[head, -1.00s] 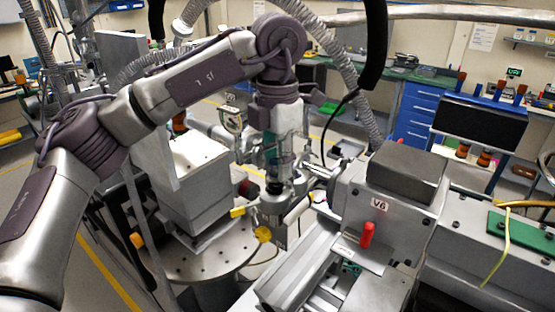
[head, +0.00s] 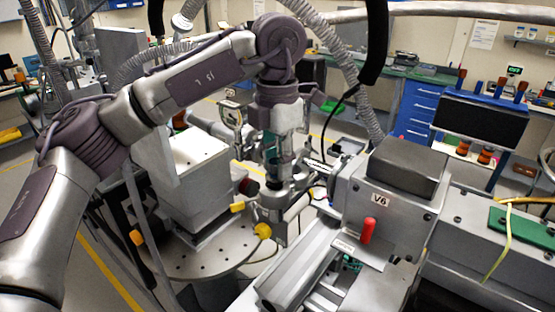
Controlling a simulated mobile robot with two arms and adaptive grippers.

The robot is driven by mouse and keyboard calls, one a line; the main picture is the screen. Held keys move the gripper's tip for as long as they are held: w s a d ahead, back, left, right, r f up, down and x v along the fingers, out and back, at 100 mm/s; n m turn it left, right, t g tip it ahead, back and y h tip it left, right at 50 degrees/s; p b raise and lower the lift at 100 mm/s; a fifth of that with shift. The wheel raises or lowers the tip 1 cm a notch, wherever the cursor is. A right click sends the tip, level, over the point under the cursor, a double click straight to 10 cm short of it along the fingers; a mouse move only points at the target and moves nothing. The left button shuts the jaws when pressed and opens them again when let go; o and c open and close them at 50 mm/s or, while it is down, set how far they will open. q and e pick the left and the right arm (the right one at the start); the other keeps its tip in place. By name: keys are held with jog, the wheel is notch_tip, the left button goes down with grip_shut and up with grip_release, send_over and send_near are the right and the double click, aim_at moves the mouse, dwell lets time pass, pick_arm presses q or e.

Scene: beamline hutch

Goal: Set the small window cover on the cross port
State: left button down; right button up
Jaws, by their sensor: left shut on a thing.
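My left gripper (head: 276,178) points down over the steel cross (head: 270,206) in the middle of the head view. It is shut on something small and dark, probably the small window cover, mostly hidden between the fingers. The held thing is very close above the cross's upper opening; I cannot tell whether they touch. The cross port itself is largely hidden by my gripper. My right gripper is not in view.
A grey housing labelled V6 (head: 385,198) with a red handle (head: 367,230) stands close on the right. A grey block (head: 195,190) stands left of the cross, above a round perforated plate (head: 190,262). A yellow knob (head: 262,231) juts out below the cross.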

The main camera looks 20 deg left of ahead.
pick_arm(q)
jog(key=c, duration=0.8)
grip_release()
jog(key=shift+o, duration=0.2)
